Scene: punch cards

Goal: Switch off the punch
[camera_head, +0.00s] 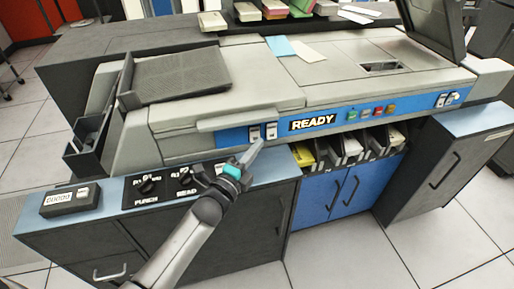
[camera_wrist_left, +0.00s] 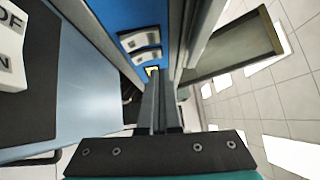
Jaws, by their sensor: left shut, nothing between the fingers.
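The card punch machine (camera_head: 330,92) has a blue front panel with a lit READY sign (camera_head: 312,122). Left of the sign are two pale rocker switches, a left one (camera_head: 255,133) and a right one (camera_head: 271,130). A pair of switches (camera_wrist_left: 140,42) also shows in the left wrist view, just beyond the fingers. On the lower black panel, a dark knob (camera_head: 149,186) sits above the label PUNCH. My left gripper (camera_head: 258,146) is shut and empty, its tips just below the right rocker; contact cannot be told. The fingers also show in the wrist view (camera_wrist_left: 155,88).
Coloured buttons (camera_head: 370,112) sit right of the sign. Card bins (camera_head: 345,146) lie under the panel, above blue doors (camera_head: 345,188). Open tiled floor (camera_head: 350,250) lies in front.

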